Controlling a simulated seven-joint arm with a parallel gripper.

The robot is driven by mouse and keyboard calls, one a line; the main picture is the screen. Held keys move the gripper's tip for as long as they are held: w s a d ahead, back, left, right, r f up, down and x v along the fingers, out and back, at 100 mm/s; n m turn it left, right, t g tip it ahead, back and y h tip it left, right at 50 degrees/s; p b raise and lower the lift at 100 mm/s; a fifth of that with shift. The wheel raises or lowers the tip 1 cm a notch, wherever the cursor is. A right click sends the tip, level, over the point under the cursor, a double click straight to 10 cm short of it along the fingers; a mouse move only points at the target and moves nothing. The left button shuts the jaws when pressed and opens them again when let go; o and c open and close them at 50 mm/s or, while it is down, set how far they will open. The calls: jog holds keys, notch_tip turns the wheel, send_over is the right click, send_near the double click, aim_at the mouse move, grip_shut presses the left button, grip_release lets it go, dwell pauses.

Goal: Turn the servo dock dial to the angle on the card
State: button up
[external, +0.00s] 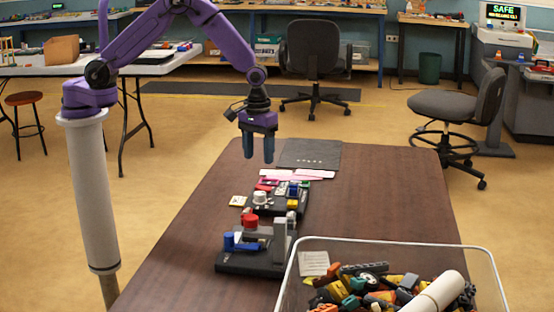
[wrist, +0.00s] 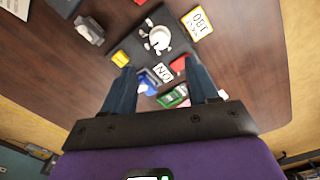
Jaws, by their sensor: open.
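The servo dock, a dark base (external: 290,207), stands mid-table and shows in the wrist view (wrist: 122,44). A round white dial (external: 262,198) sits on it, with a pointer-like knob and small marks around it in the wrist view (wrist: 159,38). A yellow-edged card (external: 238,201) lies beside the dock; in the wrist view the card (wrist: 197,22) reads upside down, perhaps 180. My gripper (external: 258,158) is open and empty, above and behind the dock. In the wrist view its fingers (wrist: 160,72) are apart, with the dial beyond the fingertips.
A dark fixture (external: 250,263) with a red knob, blue part and grey post stands nearer the camera. A clear bin (external: 390,242) of loose parts is at front right. Pink cards (external: 300,175) and a dark mat (external: 310,152) lie behind the dock.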

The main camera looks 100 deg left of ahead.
aim_at(260, 192)
notch_tip(260, 192, down, 11)
jog(key=shift+w+r, duration=0.1)
dwell(0.3)
jog(key=shift+c, duration=0.2)
jog(key=c, duration=1)
